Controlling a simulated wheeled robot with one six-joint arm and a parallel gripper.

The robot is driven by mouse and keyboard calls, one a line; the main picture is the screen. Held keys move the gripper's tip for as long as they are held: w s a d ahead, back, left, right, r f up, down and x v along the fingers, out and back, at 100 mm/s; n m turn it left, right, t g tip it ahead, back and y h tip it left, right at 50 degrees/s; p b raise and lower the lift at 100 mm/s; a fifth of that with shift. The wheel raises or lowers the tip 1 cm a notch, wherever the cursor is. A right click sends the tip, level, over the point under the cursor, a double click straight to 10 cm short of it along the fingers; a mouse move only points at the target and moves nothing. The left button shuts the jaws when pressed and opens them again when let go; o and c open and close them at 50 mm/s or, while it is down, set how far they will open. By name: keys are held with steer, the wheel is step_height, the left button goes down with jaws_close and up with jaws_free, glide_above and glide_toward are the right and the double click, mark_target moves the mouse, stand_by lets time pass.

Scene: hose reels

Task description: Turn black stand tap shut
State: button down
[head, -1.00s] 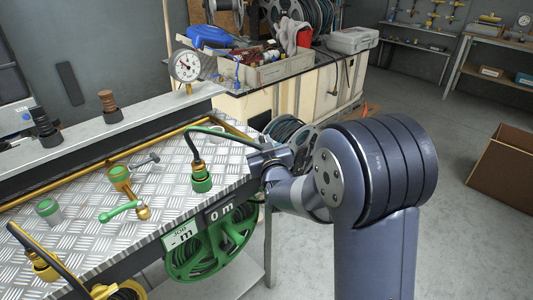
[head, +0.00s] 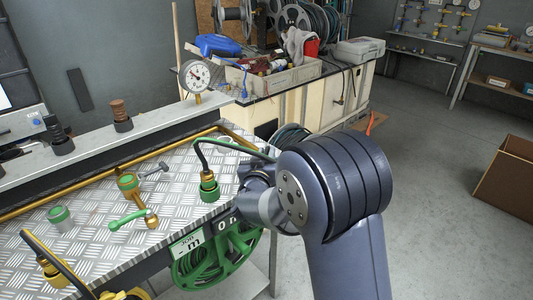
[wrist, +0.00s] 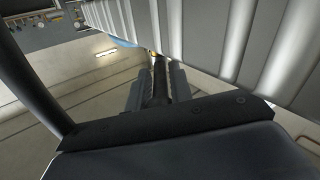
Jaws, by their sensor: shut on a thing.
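In the wrist view my gripper (wrist: 157,92) is shut on a dark bar (wrist: 159,74) that runs between its two grey fingers. I cannot tell whether the bar is the black stand tap's handle. In the head view my arm hides the fingers and what they hold, near the right end of the bench. No black stand tap can be clearly made out there.
The tread-plate bench (head: 85,240) carries a green hose connector (head: 208,186), its hose running behind my arm. A green reel (head: 205,262) hangs below. A pressure gauge (head: 195,76) stands at the back. Grey floor (head: 435,210) is open at right.

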steer(key=shift+r, duration=0.15)
steer(key=c, duration=1.4)
jaws_free()
steer(key=shift+c, duration=0.2)
steer(key=shift+s, duration=0.1)
steer(key=s+a, duration=0.1)
steer(key=s, duration=0.9)
steer(key=shift+s+a, duration=0.2)
steer(key=shift+a, duration=0.2)
